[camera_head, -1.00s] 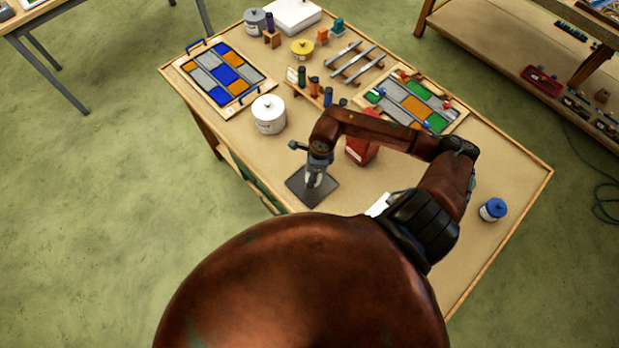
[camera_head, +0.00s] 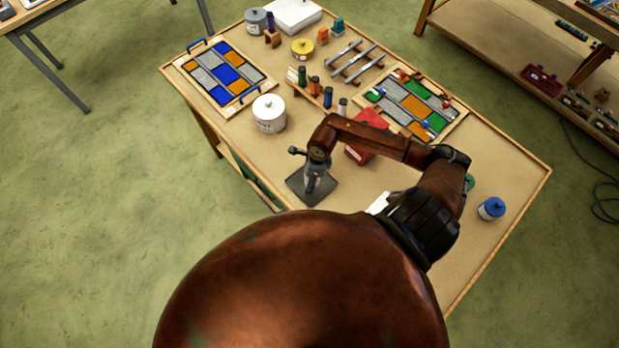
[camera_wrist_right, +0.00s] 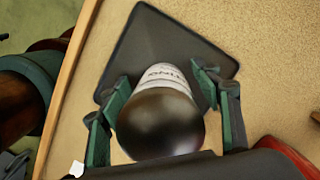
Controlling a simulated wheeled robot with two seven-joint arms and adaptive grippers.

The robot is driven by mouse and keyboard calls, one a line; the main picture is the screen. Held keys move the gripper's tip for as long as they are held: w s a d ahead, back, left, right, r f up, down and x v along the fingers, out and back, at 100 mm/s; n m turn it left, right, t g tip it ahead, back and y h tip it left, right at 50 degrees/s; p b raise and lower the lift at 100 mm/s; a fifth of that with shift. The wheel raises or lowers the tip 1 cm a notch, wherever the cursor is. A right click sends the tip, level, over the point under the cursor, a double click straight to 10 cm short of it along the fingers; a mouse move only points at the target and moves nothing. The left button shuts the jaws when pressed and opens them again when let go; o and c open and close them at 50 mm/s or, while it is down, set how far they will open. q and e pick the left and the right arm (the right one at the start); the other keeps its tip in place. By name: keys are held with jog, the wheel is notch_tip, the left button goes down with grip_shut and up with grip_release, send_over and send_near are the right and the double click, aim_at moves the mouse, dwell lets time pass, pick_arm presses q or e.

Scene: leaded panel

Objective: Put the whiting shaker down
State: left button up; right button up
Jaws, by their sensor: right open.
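The whiting shaker (camera_wrist_right: 171,76) has a pale, lettered body and a rounded dark top. In the right wrist view it stands on a dark square mat (camera_wrist_right: 150,35), between the fingers of my right gripper (camera_wrist_right: 163,103). The fingers are apart, one on each side of the shaker, with small gaps visible. In the head view, my right gripper (camera_head: 312,184) is low over the same mat (camera_head: 325,194) near the table's front-left edge, and hides much of the shaker. My left gripper is not in view.
A red container (camera_head: 357,155) is partly behind my right forearm. A white lidded jar (camera_head: 269,117) stands left of it, and a blue-lidded jar (camera_head: 491,210) at right. Two coloured glass panels (camera_head: 246,97) (camera_head: 388,104) lie farther back. The table's right part is mostly bare.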

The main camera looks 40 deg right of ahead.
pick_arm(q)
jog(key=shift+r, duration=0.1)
pick_arm(e)
jog(key=shift+r, duration=0.1)
jog(key=shift+r, duration=0.2)
pick_arm(q)
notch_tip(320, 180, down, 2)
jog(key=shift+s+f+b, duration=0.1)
jog(key=shift+b, duration=0.9)
pick_arm(e)
jog(key=r, duration=0.4)
jog(key=d+r, duration=0.1)
jog(key=r, duration=0.2)
jog(key=s+r, duration=0.1)
jog(key=r, duration=0.3)
jog(key=shift+d+r, duration=0.2)
jog(key=shift+r, duration=0.1)
